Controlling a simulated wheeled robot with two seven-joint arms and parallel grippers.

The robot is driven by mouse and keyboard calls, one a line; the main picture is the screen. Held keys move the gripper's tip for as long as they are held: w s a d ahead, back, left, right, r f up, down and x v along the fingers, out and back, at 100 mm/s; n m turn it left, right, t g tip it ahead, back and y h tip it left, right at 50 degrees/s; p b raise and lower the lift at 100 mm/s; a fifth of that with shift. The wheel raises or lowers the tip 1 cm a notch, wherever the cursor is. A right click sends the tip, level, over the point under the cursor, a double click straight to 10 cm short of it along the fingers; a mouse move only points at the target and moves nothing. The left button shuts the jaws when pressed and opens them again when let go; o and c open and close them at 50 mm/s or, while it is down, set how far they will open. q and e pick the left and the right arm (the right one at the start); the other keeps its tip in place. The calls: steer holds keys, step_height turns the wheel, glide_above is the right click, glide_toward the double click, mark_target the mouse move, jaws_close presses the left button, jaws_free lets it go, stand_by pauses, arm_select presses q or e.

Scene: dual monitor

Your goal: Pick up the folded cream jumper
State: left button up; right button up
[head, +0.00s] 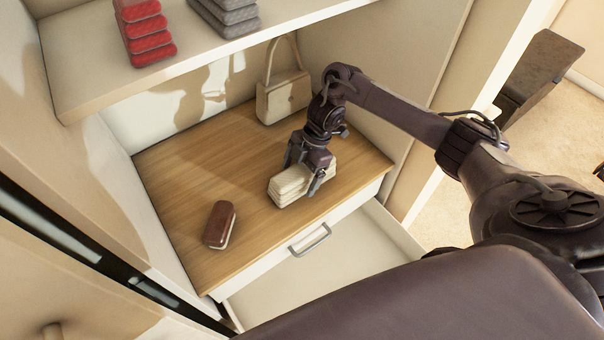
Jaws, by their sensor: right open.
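The folded cream jumper (287,187) lies as a small layered stack on the wooden top of a drawer unit, near its front edge. My right gripper (302,178) is right over the jumper, pointing down, with its fingers apart. One finger shows at the jumper's right front side; the other is near its back left. I cannot tell whether the fingers touch the cloth. The jumper rests on the wood. My left gripper is not in view.
A brown wallet-like item (219,225) lies at left on the wooden top (190,190). A cream handbag (284,97) stands behind the gripper. A shelf (85,70) above holds red (147,35) and grey (228,14) folded stacks. An open drawer (330,262) juts out below.

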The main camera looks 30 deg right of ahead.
steer(key=c, duration=1.3)
